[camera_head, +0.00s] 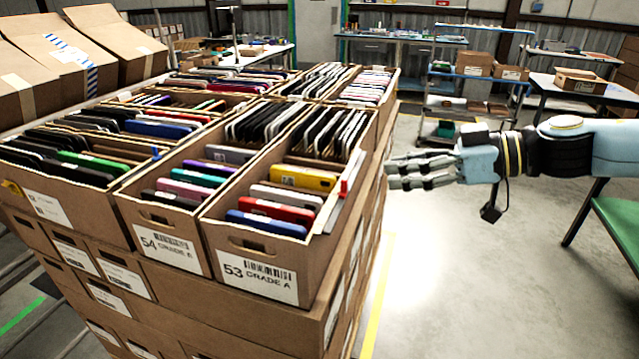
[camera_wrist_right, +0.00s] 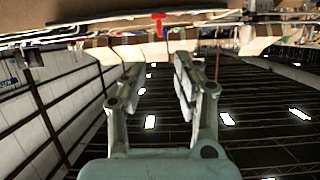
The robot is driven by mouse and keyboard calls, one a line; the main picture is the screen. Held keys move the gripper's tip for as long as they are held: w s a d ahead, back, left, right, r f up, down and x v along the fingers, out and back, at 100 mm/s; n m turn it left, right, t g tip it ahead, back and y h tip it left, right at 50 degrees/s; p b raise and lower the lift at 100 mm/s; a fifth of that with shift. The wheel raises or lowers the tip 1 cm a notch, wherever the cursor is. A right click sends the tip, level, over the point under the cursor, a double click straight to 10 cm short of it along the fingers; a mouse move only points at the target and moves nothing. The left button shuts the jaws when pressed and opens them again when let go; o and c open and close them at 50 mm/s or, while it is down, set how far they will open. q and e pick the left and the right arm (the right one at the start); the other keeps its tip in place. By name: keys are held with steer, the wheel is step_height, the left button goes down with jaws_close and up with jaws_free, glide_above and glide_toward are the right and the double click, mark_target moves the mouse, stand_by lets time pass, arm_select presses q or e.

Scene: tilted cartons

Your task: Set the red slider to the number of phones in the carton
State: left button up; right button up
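The red slider (camera_head: 344,187) is a small red piece on the right rim of the front carton marked 53 (camera_head: 222,240). In the right wrist view the red slider (camera_wrist_right: 158,22) is a T-shaped piece at the top, ahead of the fingers. Carton 53 holds several phones on edge: blue, red, white and yellow ones in front, with dark and white ones packed behind. My right gripper (camera_head: 390,174) is right of the carton, apart from the slider, fingers pointing left. In the wrist view its fingers (camera_wrist_right: 157,68) are spread and empty. My left gripper is out of view.
Carton 54 (camera_head: 205,262) and other phone cartons stand beside and behind, on stacked boxes. A green-topped table (camera_head: 618,222) is at the right. The floor (camera_head: 450,270) below my right arm is clear.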

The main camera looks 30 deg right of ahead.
mark_target(345, 180)
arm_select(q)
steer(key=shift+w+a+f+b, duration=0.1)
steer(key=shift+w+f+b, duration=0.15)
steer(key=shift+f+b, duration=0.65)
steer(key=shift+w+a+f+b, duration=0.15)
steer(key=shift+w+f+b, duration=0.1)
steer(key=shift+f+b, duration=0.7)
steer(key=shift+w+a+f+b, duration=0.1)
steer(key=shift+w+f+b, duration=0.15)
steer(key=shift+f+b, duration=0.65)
arm_select(e)
steer(key=shift+n+g, duration=0.3)
steer(key=shift+n, duration=0.1)
steer(key=shift+x, duration=5.25)
steer(key=shift+d+f, duration=0.1)
steer(key=shift+f, duration=0.05)
jaws_close()
